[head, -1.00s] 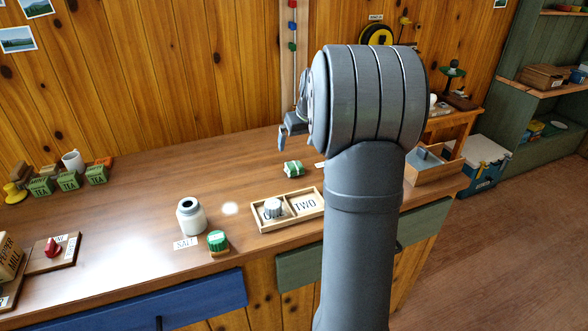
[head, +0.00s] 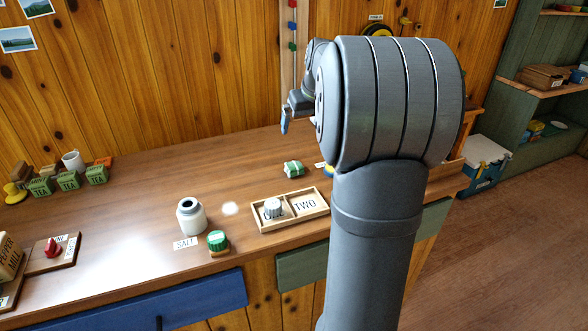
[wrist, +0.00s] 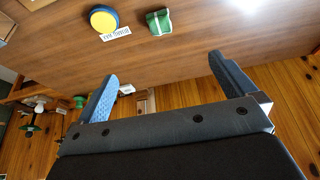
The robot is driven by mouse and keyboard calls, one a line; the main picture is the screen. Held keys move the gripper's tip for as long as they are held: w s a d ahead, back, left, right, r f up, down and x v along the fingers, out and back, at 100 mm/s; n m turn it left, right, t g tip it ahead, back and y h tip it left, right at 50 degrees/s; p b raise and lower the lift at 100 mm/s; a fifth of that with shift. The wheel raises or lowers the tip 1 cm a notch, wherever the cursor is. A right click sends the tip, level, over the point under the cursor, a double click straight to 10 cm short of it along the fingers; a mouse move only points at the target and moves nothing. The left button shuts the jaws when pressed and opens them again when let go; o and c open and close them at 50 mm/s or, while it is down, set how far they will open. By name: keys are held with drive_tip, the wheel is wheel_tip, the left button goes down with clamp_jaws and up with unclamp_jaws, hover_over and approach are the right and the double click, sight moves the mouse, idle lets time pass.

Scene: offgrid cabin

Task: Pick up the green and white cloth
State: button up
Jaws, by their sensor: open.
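The green and white cloth (head: 293,168) is a small folded bundle lying on the wooden counter, right of the middle. It also shows in the wrist view (wrist: 159,22), near the top. My gripper (wrist: 165,80) is open and empty, with its two fingers apart and the cloth beyond the fingertips. In the head view my gripper (head: 286,120) is above the counter, up and behind the cloth, apart from it. My own arm hides part of the counter on the right.
A blue and yellow round thing (wrist: 104,19) with a label (wrist: 116,33) lies beside the cloth. A wooden tray (head: 313,209) stands in front of it. A white jar (head: 191,217) and green-topped item (head: 217,241) stand to the left.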

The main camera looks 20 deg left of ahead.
drive_tip(key=shift+v, duration=1.15)
drive_tip(key=shift+c, duration=0.4)
drive_tip(key=c, duration=0.4)
drive_tip(key=shift+f, duration=0.1)
drive_tip(key=g+h, duration=0.3)
hover_over(296, 166)
wheel_tip(296, 166, down, 5)
drive_tip(key=f, duration=1.2)
drive_tip(key=shift+s+a, duration=0.15)
drive_tip(key=shift+a, duration=0.1)
drive_tip(key=shift+w+d+f, duration=0.1)
drive_tip(key=shift+f, duration=1.25)
drive_tip(key=shift+w+d+f, duration=0.1)
drive_tip(key=shift+f, duration=1.2)
